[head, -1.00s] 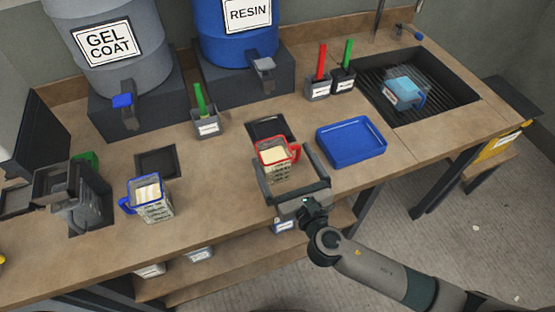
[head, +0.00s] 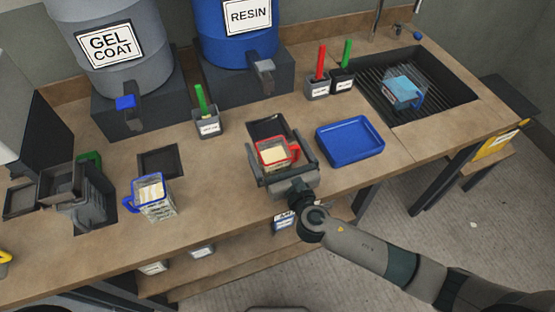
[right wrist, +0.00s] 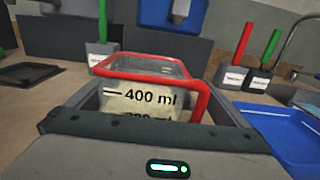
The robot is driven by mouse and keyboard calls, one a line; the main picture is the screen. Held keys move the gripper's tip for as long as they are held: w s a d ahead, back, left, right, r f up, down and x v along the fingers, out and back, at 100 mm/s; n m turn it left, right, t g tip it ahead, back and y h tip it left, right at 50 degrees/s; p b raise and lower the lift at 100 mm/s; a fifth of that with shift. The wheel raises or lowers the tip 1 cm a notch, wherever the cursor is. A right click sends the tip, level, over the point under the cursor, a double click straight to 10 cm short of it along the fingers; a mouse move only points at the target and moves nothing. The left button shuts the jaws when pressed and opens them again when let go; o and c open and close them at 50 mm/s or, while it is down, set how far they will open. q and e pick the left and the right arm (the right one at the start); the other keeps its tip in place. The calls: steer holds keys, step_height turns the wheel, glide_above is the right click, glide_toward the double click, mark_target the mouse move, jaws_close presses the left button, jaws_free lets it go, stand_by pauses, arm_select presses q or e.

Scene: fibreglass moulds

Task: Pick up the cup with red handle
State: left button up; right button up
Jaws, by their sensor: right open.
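The cup with the red handle (head: 273,155) stands on the bench in front of a dark square inset and holds a pale content. In the right wrist view the cup (right wrist: 140,97) is close ahead, with its red rim and handle and a "400 ml" mark showing. My right gripper (head: 283,150) is open, with one finger on each side of the cup. Its body hides the lower part of the cup. I cannot tell whether the fingers touch the cup. My left gripper is not in view.
A blue tray (head: 350,141) lies close to the right. A blue-handled cup (head: 151,197) stands to the left. A green-handled pot (head: 207,122) stands behind. A sink (head: 436,92) holding a clear blue-handled container (head: 404,92) is at the back right.

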steer(key=shift+c, duration=0.3)
steer(key=c, duration=1.2)
steer(key=shift+r, duration=0.1)
steer(key=shift+r, duration=0.45)
steer(key=s+d+r, duration=0.2)
steer(key=d+r, duration=0.1)
steer(key=s+d+r+b, duration=0.1)
steer(key=s+d+r, duration=0.1)
steer(key=d+r, duration=0.1)
steer(key=s+d+r, duration=0.2)
steer(key=d+r, duration=0.2)
steer(key=shift+b, duration=0.4)
steer(key=shift+w, duration=0.1)
